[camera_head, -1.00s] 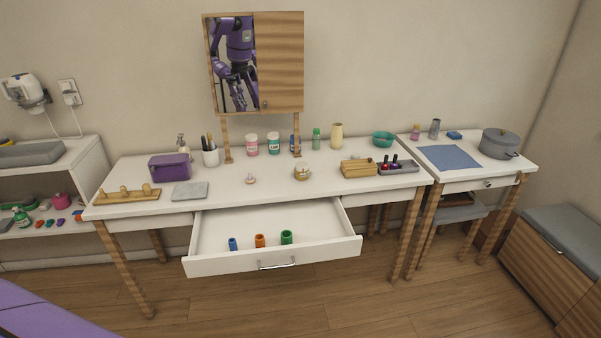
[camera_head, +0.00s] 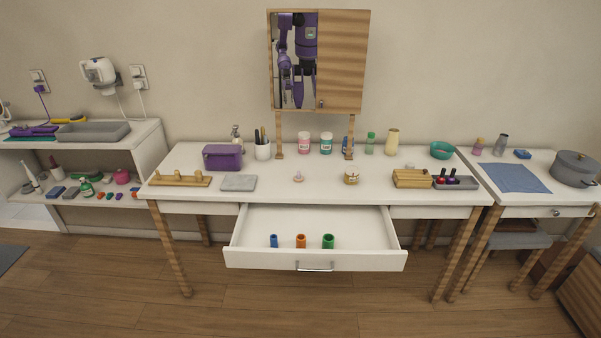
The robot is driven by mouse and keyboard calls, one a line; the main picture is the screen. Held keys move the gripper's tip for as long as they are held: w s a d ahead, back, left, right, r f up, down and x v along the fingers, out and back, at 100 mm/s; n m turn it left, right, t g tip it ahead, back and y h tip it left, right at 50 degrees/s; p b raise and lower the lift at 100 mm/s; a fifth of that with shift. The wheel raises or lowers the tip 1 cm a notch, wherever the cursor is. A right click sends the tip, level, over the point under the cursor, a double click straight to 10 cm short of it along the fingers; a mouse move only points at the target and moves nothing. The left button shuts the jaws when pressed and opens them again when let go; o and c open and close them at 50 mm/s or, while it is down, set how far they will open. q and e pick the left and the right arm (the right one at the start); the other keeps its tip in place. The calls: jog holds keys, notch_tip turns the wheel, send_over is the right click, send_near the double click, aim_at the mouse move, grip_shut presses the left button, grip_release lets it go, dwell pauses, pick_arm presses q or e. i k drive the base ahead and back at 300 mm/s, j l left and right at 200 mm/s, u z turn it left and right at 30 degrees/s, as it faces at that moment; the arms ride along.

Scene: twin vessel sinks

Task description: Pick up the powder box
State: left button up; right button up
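A small round cream-and-gold container (camera_head: 351,177), which looks like the powder box, stands on the white table (camera_head: 275,190), right of its middle and behind the open drawer. Nothing touches it. Neither gripper shows directly in the head view. Part of my purple body is reflected in the mirror (camera_head: 297,60), too small to tell the finger state.
The white drawer (camera_head: 316,261) is pulled out and holds blue, orange and green cylinders. A purple box (camera_head: 222,157) stands at the table's left, a wooden block (camera_head: 412,179) and grey tray (camera_head: 456,183) at its right. Jars line the back. The table's front middle is fairly clear.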

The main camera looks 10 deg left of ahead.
aim_at(351, 180)
jog(key=i+l+u, duration=0.25)
jog(key=l+u, duration=0.25)
jog(key=i+l+u, duration=0.25)
jog(key=l, duration=0.15)
jog(key=i+l+u, duration=0.15)
jog(key=l, duration=0.35)
jog(key=l+u, duration=0.1)
jog(key=l, duration=0.4)
